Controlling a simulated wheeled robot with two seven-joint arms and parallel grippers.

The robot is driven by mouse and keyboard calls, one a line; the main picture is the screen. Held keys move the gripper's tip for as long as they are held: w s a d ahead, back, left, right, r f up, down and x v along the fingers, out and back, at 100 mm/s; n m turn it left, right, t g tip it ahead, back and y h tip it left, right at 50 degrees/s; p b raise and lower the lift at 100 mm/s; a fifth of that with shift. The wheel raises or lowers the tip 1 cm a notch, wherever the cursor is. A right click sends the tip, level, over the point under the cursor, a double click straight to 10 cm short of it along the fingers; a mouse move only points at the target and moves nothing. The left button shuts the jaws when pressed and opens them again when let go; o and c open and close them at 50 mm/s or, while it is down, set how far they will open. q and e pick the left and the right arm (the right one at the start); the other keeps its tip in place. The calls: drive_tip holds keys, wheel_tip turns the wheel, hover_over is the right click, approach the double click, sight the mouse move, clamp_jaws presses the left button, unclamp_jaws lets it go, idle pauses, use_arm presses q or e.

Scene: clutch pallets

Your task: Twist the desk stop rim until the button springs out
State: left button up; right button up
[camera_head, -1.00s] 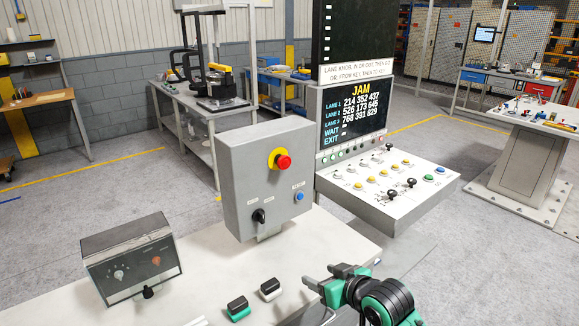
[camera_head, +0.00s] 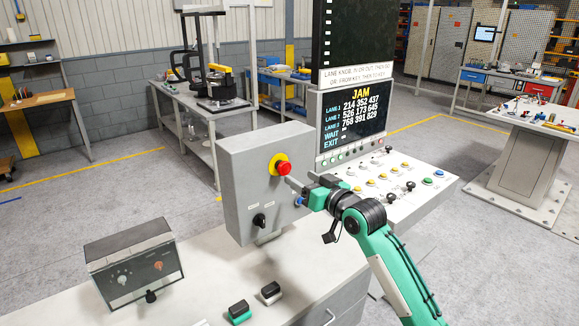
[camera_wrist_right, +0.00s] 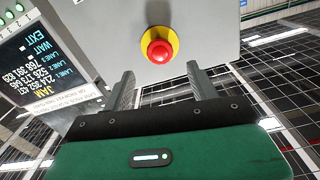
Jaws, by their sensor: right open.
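The desk stop is a red mushroom button (camera_head: 283,168) on a yellow ring (camera_head: 276,160), on the front of a grey box standing on the desk. In the right wrist view the red button (camera_wrist_right: 158,51) with its yellow ring (camera_wrist_right: 158,36) is ahead, between and beyond the two fingers. My right gripper (camera_head: 296,184) is open and empty, just right of and below the button in the head view; it appears apart from it. Its two fingers also show in the right wrist view (camera_wrist_right: 158,88). My left gripper is not in view.
The grey box (camera_head: 236,190) also carries a black selector (camera_head: 259,220). A sloped console (camera_head: 400,185) with knobs and buttons stands behind my right arm, under a screen reading JAM (camera_head: 353,115). A small control box (camera_head: 134,262) and two rocker switches (camera_head: 239,311) are on the desk.

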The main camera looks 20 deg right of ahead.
sight(286, 168)
drive_tip(key=p+x, duration=0.1)
drive_tip(key=x, duration=0.5)
drive_tip(key=shift+w, duration=0.15)
